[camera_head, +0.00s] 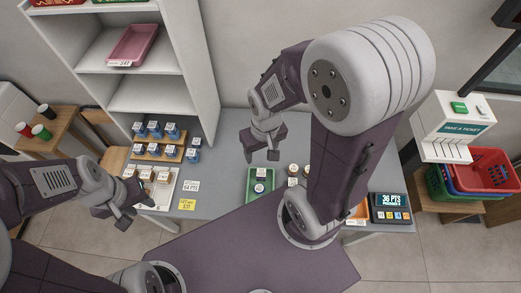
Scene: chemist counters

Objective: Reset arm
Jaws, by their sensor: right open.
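My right gripper (261,156) hangs above the grey counter (225,150), behind the green tray (252,198). Its two fingers point down and stand apart, with nothing between them. My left gripper (136,213) is at the lower left, close to the front left edge of the counter, beside the white tray. Its fingers are small and seen at an angle, so I cannot tell how far apart they are. No object shows in it. A jar with a white top (260,187) stands in the green tray.
Blue labelled containers (155,128) stand on a wooden rack at the left, behind a white tray (164,191) of labelled items. Several small jars (293,170) are partly hidden by my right arm. A white shelf (150,94) rises behind.

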